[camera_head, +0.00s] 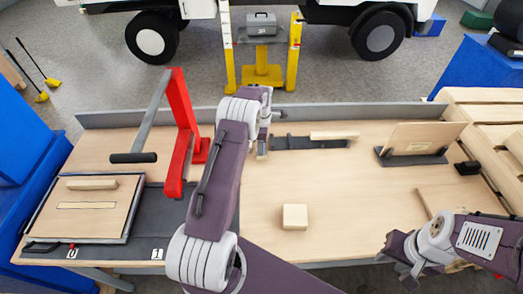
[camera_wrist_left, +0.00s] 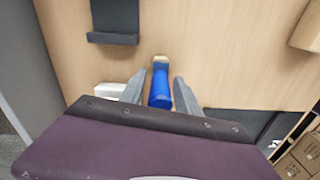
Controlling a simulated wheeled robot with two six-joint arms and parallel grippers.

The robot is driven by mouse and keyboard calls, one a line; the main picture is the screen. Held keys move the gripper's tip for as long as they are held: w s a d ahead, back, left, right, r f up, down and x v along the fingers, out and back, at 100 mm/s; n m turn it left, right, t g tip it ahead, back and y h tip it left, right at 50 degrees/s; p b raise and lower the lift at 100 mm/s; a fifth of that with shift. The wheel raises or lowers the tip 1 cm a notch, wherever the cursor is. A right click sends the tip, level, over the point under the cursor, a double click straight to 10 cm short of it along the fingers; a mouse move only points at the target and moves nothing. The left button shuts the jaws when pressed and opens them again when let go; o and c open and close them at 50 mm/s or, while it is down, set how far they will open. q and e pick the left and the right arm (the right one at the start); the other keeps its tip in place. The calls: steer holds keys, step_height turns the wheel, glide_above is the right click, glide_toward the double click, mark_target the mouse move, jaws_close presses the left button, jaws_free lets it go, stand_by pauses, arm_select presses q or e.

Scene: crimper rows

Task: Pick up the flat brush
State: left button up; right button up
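The flat brush (camera_wrist_left: 160,88) shows in the left wrist view, with a blue handle and a pale tip pointing away from the wrist. My left gripper (camera_wrist_left: 159,80) is open, with one finger on each side of the blue handle and small gaps visible. I cannot tell how far its fingertips are above or below the handle. In the head view my left gripper (camera_head: 263,140) is over the back middle of the workbench, and its arm hides most of the brush's place. My right gripper (camera_head: 396,268) is open and empty near the front right edge.
The workbench (camera_head: 340,215) carries a red lever press (camera_head: 178,130) at left and a wooden board (camera_head: 95,205) beside it. A small wood block (camera_head: 295,216) lies in the middle. A dark strip (camera_head: 300,142) and a tilted board on a dark stand (camera_head: 420,138) are behind.

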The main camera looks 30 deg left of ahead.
arm_select(q)
jaws_close()
steer(key=shift+r, duration=0.3)
steer(key=r, duration=0.1)
steer(key=r+b, duration=0.1)
steer(key=r, duration=0.1)
steer(key=shift+w+d+r, duration=0.15)
steer(key=shift+d+r, duration=0.1)
steer(key=shift+r, duration=0.15)
steer(key=w+d+r+b, duration=0.1)
steer(key=d+r, duration=0.5)
steer(key=d, duration=0.5)
steer(key=shift+r, duration=0.35)
